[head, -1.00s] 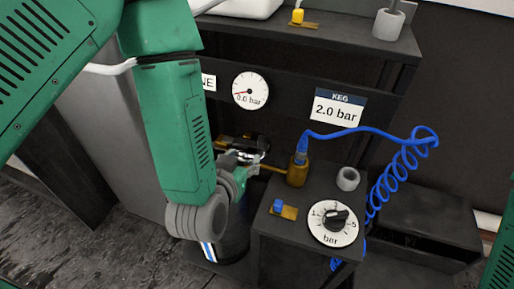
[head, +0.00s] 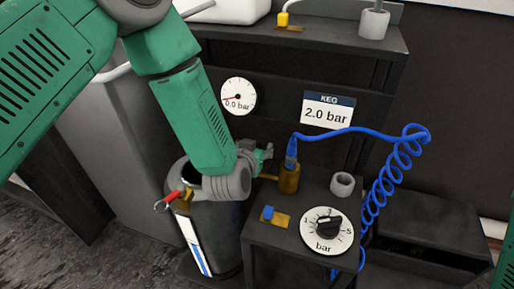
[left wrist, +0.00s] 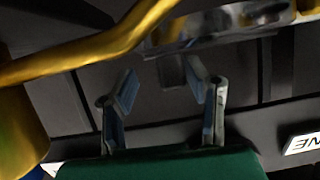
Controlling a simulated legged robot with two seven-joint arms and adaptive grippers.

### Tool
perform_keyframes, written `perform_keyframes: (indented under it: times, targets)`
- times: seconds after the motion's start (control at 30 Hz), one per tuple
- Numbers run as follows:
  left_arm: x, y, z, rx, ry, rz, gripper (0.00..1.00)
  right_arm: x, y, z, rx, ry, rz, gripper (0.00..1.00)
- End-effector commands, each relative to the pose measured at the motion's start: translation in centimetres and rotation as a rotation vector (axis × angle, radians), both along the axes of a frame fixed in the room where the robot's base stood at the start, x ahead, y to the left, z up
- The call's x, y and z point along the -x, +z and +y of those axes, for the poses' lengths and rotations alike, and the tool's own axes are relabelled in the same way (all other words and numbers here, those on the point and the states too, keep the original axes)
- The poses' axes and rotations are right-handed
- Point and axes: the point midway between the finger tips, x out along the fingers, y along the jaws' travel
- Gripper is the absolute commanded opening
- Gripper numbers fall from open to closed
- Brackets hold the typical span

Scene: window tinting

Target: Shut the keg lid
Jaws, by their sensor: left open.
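The keg (head: 220,235) is a dark upright cylinder with a white and blue label, standing left of the small dark cabinet. Part of its dark open mouth (head: 185,172) shows beside my left arm, which covers the rest of the top. The lid cannot be made out clearly in the head view. My left gripper (head: 263,156) is above the keg's far right side, fingers toward the brass fitting. In the left wrist view the gripper (left wrist: 162,95) is open with nothing between its fingers. A blurred grey metal part (left wrist: 225,35), perhaps of the lid, lies beyond the fingertips. My right gripper is not in view.
A brass fitting (head: 289,178) with a coiled blue hose (head: 385,180) stands on the cabinet (head: 262,240), beside a dial (head: 327,230). A brass pipe (left wrist: 90,55) crosses close to the left gripper.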

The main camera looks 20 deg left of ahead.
Motion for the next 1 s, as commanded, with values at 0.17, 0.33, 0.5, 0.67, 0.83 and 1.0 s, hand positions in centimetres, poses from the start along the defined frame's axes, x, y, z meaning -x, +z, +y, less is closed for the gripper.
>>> perform_keyframes:
  times: [0.17,0.33,0.5,0.67,0.83,1.0]
  targets:
    - [0.03,-0.09,0.51,0.006,0.003,0.001,0.31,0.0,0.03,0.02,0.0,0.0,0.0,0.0]
    - [0.04,-0.1,0.47,0.005,0.003,0.001,0.0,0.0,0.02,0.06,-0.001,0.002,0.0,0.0]
    - [0.04,-0.09,0.48,-0.001,0.007,0.002,0.0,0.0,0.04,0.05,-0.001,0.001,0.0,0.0]
    - [0.09,-0.1,0.44,-0.001,0.006,0.002,0.0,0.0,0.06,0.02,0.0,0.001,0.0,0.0]
    - [0.19,-0.1,0.34,0.002,0.002,0.002,0.0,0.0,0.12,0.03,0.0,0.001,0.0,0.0]
    - [0.31,-0.07,0.27,0.001,0.003,0.002,0.0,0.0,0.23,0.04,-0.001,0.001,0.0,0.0]
